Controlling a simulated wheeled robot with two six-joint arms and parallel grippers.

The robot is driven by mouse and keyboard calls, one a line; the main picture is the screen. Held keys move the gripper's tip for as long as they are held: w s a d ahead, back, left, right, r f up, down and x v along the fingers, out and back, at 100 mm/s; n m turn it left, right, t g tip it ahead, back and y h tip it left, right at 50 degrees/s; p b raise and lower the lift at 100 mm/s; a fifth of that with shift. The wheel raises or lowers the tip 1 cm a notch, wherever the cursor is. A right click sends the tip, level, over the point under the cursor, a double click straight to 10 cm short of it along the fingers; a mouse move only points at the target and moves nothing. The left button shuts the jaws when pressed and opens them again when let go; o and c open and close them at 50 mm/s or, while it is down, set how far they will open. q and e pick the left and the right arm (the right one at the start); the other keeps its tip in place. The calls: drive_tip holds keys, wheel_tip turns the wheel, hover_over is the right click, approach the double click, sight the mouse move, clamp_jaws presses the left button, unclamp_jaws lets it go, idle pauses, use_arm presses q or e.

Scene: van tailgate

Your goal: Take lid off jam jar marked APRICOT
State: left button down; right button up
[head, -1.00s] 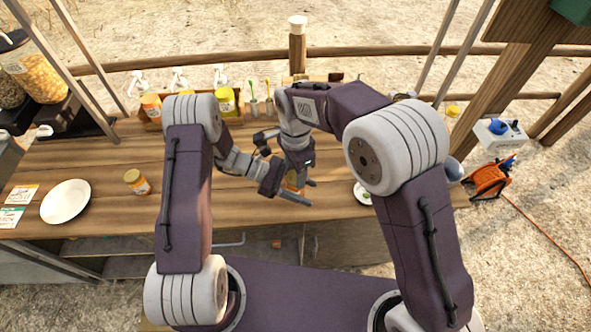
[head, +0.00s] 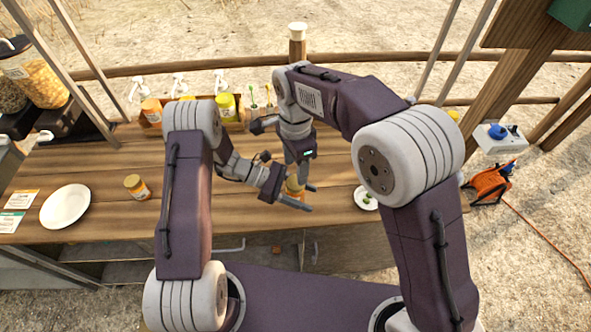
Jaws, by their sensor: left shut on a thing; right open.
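A small jar with an orange-yellow body (head: 293,186) is held over the front part of the wooden counter. My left gripper (head: 296,202) is shut on it from the left, and its fingers cover much of the jar. My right gripper (head: 302,180) points down from above, open, with its fingers close around or beside the jar's top. I cannot tell whether they touch the lid. A second jar (head: 138,188), with a brownish lid and orange label, stands upright on the counter at the left. I cannot read the label on either jar.
A white plate (head: 65,206) and printed cards (head: 14,210) lie at the counter's left. A small white dish (head: 366,198) with green bits is right of the grippers. Spray bottles and a yellow container (head: 227,107) stand at the back. The counter between the second jar and plate is clear.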

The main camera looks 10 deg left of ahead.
sight(295, 182)
wheel_tip(295, 182, up, 3)
drive_tip(key=shift+f, duration=0.45)
wheel_tip(295, 182, down, 7)
drive_tip(key=shift+f, duration=0.2)
drive_tip(key=c, duration=1)
drive_tip(key=o, duration=1.3)
drive_tip(key=shift+r, duration=2.3)
